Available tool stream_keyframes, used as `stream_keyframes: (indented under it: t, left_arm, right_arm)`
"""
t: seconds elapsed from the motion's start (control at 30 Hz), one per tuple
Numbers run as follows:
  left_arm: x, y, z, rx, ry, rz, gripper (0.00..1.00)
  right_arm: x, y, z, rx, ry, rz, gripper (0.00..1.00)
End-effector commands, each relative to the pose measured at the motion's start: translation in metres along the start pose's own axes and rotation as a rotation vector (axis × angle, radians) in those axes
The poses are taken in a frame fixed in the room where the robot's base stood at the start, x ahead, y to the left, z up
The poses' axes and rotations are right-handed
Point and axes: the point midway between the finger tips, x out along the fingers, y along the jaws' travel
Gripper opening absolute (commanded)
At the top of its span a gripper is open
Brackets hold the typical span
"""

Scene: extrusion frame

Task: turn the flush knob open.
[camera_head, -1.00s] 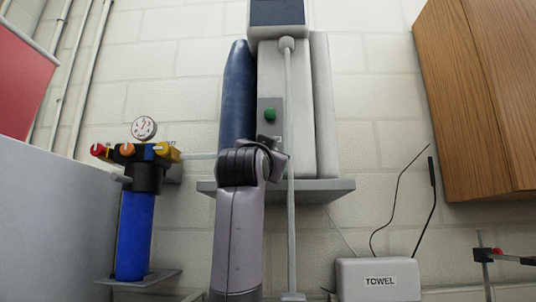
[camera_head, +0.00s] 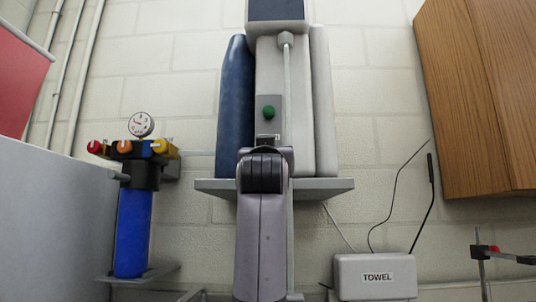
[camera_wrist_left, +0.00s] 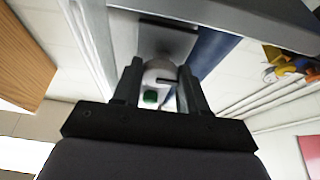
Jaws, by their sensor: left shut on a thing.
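A grey upright panel (camera_head: 277,103) on the front of a white wall unit carries a green knob (camera_head: 269,112). A small label plate (camera_head: 267,140) is below it. My left gripper (camera_wrist_left: 160,84) is shut on a pale round knob (camera_wrist_left: 160,72), apparently the flush knob, with one finger on each side. A dark line marks the knob's face. In the head view my left arm hides the pale knob and the fingertips. My right gripper is not in view.
A grey shelf (camera_head: 325,187) juts out under the unit. A blue filter (camera_head: 132,230) with coloured valves and a gauge (camera_head: 141,124) stands left. A TOWEL box (camera_head: 375,276) is lower right. A wooden cabinet (camera_head: 475,100) hangs at right.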

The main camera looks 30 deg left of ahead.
Motion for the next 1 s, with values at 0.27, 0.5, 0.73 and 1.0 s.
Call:
stream_keyframes:
  t: [0.27,0.5,0.73,1.0]
  left_arm:
    - [0.0,0.001,0.002,-0.002,-0.005,0.002,0.62]
    - [0.0,0.0,0.001,-0.001,-0.002,0.002,0.67]
    - [-0.014,0.001,0.003,-0.002,0.0,0.002,0.67]
    - [-0.056,0.001,0.004,-0.002,0.0,0.004,0.67]
  right_arm:
    - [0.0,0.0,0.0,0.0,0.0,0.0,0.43]
    - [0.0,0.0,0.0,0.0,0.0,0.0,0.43]
    - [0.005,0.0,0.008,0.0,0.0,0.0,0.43]
    - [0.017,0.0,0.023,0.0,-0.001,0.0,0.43]
